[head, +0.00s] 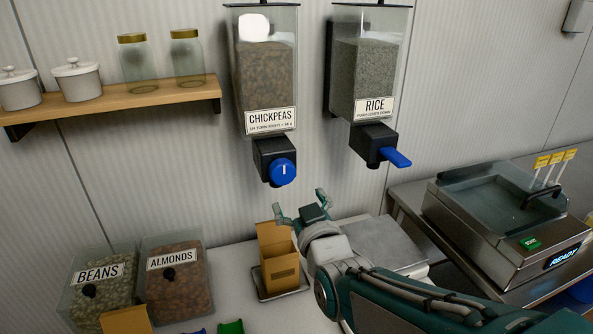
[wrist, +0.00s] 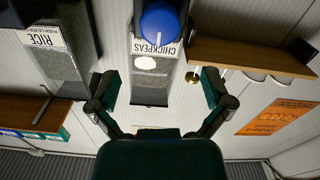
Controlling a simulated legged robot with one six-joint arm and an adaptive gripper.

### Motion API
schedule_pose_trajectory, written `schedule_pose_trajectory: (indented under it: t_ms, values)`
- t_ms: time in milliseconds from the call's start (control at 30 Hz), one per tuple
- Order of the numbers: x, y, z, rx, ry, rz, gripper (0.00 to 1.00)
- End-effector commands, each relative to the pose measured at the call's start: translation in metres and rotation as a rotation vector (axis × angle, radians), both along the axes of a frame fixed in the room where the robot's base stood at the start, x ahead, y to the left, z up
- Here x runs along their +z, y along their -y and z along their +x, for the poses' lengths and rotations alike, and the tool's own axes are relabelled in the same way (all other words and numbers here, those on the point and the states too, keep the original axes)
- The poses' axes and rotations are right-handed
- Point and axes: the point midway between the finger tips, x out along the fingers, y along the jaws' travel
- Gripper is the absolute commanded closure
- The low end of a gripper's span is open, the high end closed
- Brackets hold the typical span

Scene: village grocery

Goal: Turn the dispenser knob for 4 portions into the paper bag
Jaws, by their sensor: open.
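The chickpeas dispenser (head: 264,80) hangs on the wall with a round blue knob (head: 283,172) at its outlet. The white mark on the knob stands about upright. In the wrist view, which is upside down, the knob (wrist: 160,24) shows near the top middle. An open brown paper bag (head: 278,272) stands upright below the outlet; its contents cannot be seen. My gripper (head: 299,206) is open and empty, between knob and bag in the head picture. Its spread fingers (wrist: 158,76) frame the dispenser in the wrist view, apart from the knob.
The rice dispenser (head: 364,75) with a blue lever (head: 396,157) hangs to the right. The bag stands on a small dark tray (head: 283,294). Bins of beans (head: 92,298) and almonds (head: 180,290) are at left. A metal machine (head: 500,235) stands at right. A shelf (head: 120,106) holds jars.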

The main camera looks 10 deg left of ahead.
Motion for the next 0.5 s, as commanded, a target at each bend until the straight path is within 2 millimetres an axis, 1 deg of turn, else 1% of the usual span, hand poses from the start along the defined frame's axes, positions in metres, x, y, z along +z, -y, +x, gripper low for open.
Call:
schedule_pose_trajectory:
  t_ms: [500]
  values:
    - [-0.001,-0.044,0.072,-0.002,-0.004,-0.001,0.00]
